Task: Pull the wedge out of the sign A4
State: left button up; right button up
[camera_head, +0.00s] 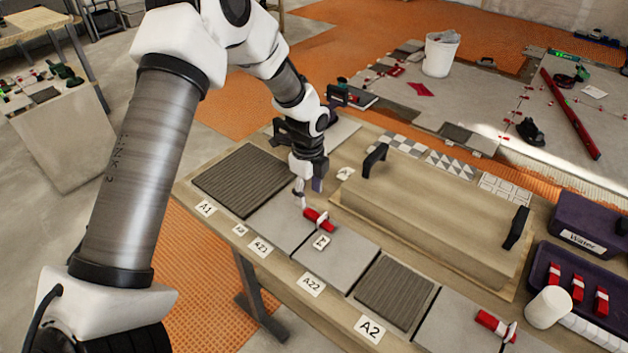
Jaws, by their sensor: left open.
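A red wedge (318,220) lies at the joint between two grey tiles in the middle of the table, with a white clip at it. A small white sign (321,242) stands just in front of it; its lettering is too small to read surely, so I cannot tell whether it is A4. My left gripper (309,194) points down just above and behind this wedge, open, with nothing seen between its fingers. I cannot tell whether a fingertip touches the wedge. Another red wedge (494,325) with a white clip sits at the front right. My right gripper is not in view.
Signs A1 (206,208), A21 (260,247), A22 (311,285) and A2 (370,329) line the front edge. A wooden board with black handles (430,210) lies behind the tiles. A dark bin (541,272) with red wedges and a white cylinder (549,307) stand right.

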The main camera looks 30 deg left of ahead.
aim_at(309, 211)
pick_arm(q)
notch_tip(309, 211, down, 6)
jog(key=shift+f, duration=0.1)
jog(key=shift+s, duration=0.1)
grip_shut()
dwell(0.5)
